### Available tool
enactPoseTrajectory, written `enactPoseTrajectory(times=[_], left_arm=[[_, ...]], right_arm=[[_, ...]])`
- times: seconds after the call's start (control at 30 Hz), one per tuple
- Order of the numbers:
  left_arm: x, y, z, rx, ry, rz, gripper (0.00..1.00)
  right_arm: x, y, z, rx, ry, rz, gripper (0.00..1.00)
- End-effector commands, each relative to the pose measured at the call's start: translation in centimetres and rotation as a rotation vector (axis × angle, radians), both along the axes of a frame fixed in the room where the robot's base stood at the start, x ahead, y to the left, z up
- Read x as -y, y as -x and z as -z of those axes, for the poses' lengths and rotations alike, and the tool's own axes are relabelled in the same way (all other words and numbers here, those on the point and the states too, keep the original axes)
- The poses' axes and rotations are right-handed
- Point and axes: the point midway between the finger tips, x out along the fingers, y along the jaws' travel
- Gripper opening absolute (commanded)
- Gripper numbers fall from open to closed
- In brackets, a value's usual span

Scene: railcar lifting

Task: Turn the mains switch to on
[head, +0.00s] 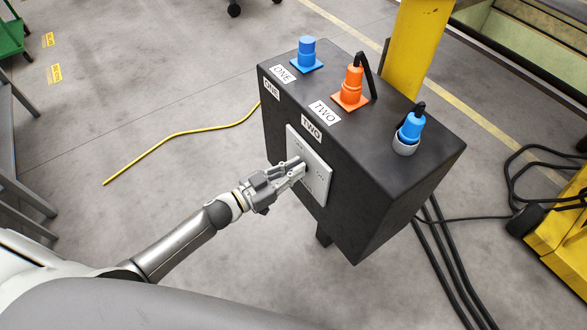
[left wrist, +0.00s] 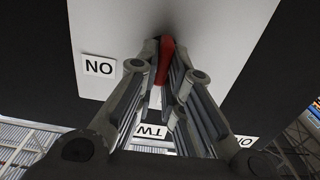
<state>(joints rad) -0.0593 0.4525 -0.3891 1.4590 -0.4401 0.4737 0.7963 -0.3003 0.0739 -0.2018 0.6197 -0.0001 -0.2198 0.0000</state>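The mains switch is a white plate (head: 319,178) on the front of a black box, with a red handle (left wrist: 165,58) that shows in the left wrist view. My left gripper (head: 299,168) is at the plate in the head view and hides the handle there. In the left wrist view the fingers of my left gripper (left wrist: 164,50) are closed in on both sides of the red handle. A label reading ON upside down (left wrist: 99,67) is on the plate, left of the handle. The handle stands roughly upright in that picture, not toward this label. My right gripper is not in view.
The black box (head: 365,205) carries a blue plug (head: 307,48), an orange plug (head: 353,84) and a blue connector (head: 411,128) on top. A yellow post (head: 418,45) stands behind. Black cables (head: 450,262) and a yellow cable (head: 180,134) lie on the floor.

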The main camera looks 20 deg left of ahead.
Motion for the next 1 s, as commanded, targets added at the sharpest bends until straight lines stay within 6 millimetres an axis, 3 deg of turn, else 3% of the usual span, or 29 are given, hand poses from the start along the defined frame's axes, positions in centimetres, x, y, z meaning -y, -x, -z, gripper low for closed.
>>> enactPoseTrajectory(times=[0.47,1.0], left_arm=[[0.05,0.08,0.02,0.044,-0.057,0.000,0.00],[0.46,0.41,0.26,0.325,-0.415,0.000,0.00]], right_arm=[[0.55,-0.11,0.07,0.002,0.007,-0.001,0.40],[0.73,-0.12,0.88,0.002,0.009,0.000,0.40]])
